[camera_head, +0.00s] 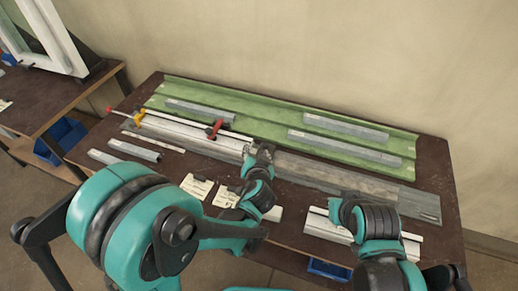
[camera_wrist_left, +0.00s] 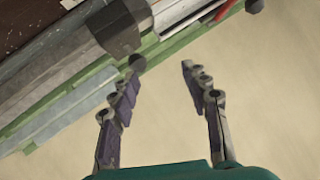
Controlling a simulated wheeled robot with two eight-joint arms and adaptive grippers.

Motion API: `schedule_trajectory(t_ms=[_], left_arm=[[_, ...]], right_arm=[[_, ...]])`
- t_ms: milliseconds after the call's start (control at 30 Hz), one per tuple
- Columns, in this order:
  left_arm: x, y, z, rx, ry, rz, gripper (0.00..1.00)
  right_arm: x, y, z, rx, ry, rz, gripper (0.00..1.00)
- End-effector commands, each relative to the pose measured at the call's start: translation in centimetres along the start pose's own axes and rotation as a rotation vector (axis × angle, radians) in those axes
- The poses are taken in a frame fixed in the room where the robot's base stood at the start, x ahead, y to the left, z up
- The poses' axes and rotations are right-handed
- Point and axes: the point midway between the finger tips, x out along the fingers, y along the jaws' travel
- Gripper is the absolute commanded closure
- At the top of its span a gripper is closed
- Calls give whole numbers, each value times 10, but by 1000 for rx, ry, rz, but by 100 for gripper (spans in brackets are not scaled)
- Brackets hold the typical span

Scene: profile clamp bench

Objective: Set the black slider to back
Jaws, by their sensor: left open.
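My left gripper (camera_head: 262,153) reaches over the middle of the long profile (camera_head: 325,172) on the bench. In the left wrist view its two fingers (camera_wrist_left: 160,75) stand apart with nothing between them. A dark block, which looks like the black slider (camera_wrist_left: 118,28), sits across the profile in the upper part of that view, beyond the left fingertip. In the head view my gripper and wrist cover this area, so the slider does not show clearly. My right gripper is not in view.
A green rail (camera_head: 300,115) with grey bars (camera_head: 345,148) runs along the back. A red handle (camera_head: 215,129) and a yellow handle (camera_head: 138,117) stand up from the profiles at left. White cards (camera_head: 197,187) and short profile pieces (camera_head: 320,225) lie along the front.

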Motion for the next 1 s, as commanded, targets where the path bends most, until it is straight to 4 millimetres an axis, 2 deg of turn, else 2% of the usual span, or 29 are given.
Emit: schedule_trajectory(t_ms=[33, 100, 233, 367, 733, 1000], left_arm=[[5, 15, -1, 18, 31, 4, 53], [8, 30, -2, 33, 67, 7, 53], [10, 44, -3, 50, 105, 9, 53], [18, 47, -3, 52, 113, 9, 53], [75, 47, -9, 52, 110, 8, 53], [88, 46, -12, 52, 111, 9, 53]], right_arm=[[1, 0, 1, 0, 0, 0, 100], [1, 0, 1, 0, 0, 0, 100], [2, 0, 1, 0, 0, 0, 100], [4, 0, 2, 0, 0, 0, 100], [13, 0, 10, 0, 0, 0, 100], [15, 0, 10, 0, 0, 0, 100]])
